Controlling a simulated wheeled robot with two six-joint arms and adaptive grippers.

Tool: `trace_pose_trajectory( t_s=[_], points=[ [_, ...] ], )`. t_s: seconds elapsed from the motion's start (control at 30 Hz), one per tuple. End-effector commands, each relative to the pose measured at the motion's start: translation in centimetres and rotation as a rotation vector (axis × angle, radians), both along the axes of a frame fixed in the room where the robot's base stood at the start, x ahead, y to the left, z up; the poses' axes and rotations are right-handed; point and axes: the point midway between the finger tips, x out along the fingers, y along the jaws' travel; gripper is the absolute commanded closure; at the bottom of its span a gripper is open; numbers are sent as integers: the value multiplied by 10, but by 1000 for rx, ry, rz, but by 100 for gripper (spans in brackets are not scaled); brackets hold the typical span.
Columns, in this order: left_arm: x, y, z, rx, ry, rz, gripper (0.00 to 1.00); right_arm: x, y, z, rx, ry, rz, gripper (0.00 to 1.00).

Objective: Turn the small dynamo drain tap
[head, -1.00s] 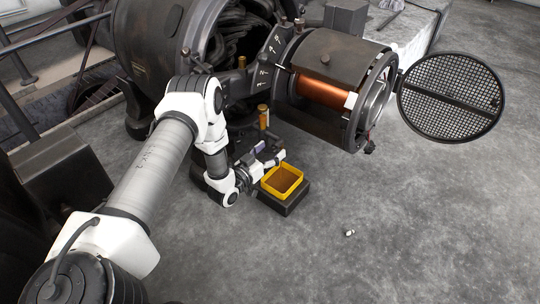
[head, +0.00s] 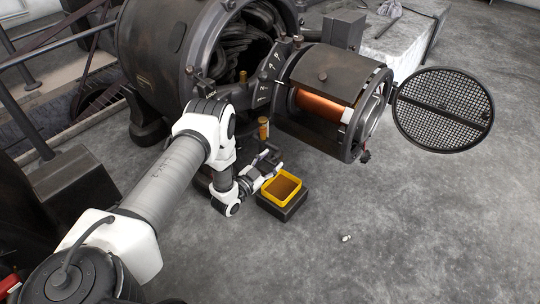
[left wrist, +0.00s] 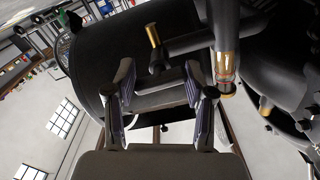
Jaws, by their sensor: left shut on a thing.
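My left gripper (head: 268,162) is low beside the dynamo, just above and left of the yellow tray in the head view. In the left wrist view its two fingers (left wrist: 162,88) stand on either side of a dark bar-like piece (left wrist: 160,98), which looks like the tap's handle, and the gripper is shut on it. A brass-and-glass fitting (left wrist: 227,66) hangs to the right of the fingers. The small dynamo (head: 325,82) shows its copper winding in the head view. The tap is hidden or too small to tell in the head view. My right gripper is not in view.
A yellow tray (head: 272,194) on a dark block stands beside the gripper. A round mesh cover (head: 443,109) swings out at the right. A small white object (head: 346,238) lies on the otherwise clear floor.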

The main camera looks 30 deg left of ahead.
Motion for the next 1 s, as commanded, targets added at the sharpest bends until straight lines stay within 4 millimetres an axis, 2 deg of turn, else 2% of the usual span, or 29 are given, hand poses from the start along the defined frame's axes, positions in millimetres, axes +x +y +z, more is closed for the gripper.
trace_pose_trajectory(
  t_s=[0.2,0.23,0.27,0.3,0.67,0.77,1.0],
  points=[
    [1,0,0,-1,-3,1,81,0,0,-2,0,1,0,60],
    [1,0,0,-1,-3,1,39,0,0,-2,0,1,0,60],
    [1,0,0,-2,-3,0,29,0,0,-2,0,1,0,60],
    [1,0,0,-2,-3,0,25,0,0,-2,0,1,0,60],
    [-5,1,-1,-4,0,1,25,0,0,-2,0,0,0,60],
    [-20,2,-2,-6,2,1,25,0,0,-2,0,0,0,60],
    [-82,8,-2,-6,3,3,25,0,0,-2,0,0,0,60]
  ],
)
